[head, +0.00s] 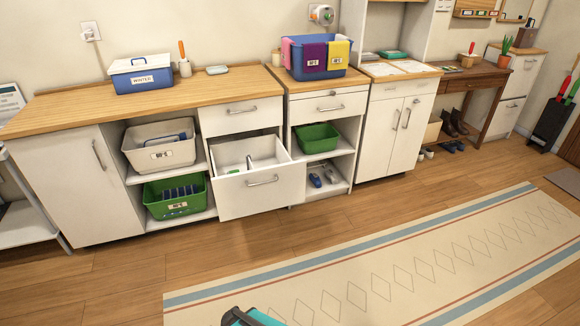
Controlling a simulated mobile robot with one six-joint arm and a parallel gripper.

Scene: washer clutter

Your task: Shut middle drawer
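A white drawer (262,182) stands pulled out from the cabinet under the wooden counter, below a shut top drawer (241,111). Its front has a metal bar handle (262,181), and a grey upright item and something small and green show inside. Its front hides what is below it. A teal and black part (250,317) at the bottom edge appears to be the end of my arm. It is cut off by the frame, so its fingers cannot be made out. It is apart from the drawer, with floor and rug between.
Open shelves left of the drawer hold a grey bin (160,150) and a green bin (176,196). Shelves to its right hold another green bin (317,138) and shoes (324,178). A flat patterned rug (390,265) covers the front floor. Wooden floor before the drawer is clear.

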